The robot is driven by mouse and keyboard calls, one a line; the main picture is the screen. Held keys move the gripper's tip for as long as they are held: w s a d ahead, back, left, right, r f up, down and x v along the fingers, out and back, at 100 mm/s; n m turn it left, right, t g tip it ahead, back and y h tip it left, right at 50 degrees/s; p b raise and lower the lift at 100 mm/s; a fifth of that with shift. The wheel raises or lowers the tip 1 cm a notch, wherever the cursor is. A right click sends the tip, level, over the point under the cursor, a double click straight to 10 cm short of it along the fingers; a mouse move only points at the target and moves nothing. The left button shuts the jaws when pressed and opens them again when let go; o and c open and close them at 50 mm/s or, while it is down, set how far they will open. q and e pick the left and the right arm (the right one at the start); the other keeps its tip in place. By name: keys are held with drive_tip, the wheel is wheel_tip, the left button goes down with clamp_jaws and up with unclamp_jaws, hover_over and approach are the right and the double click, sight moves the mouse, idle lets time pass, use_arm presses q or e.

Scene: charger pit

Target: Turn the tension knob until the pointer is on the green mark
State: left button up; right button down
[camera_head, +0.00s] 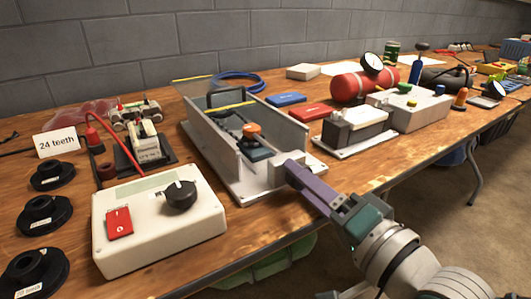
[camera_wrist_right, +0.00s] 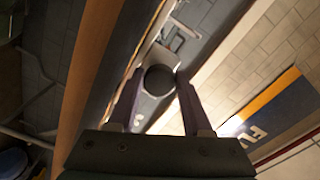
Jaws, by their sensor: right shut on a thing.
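My right gripper (camera_head: 296,172) reaches in from the lower right, its purple fingers at the near end block of a grey metal channel fixture (camera_head: 206,153). In the right wrist view the gripper (camera_wrist_right: 157,84) is shut on a round dark knob (camera_wrist_right: 158,79), one finger on each side. That knob is hidden behind the fingers in the head view. I cannot make out a pointer against a green mark on the fixture. My left gripper is not in view.
A white box (camera_head: 150,236) with a black dial, a red switch and a green strip stands left of the fixture. Black discs (camera_head: 45,215) lie at the far left. A white-based block (camera_head: 355,128) and a red cylinder (camera_head: 361,86) stand right of the fixture.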

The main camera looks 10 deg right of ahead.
drive_tip(key=m+b, duration=0.1)
drive_tip(key=m, duration=0.5)
drive_tip(key=shift+b, duration=0.4)
drive_tip(key=m+b, duration=0.1)
drive_tip(key=m, duration=0.3)
drive_tip(key=shift+r, duration=0.1)
drive_tip(key=shift+m+b, duration=0.3)
drive_tip(key=shift+m, duration=0.2)
drive_tip(key=shift+r, duration=0.1)
drive_tip(key=shift+c, duration=1.8)
unclamp_jaws()
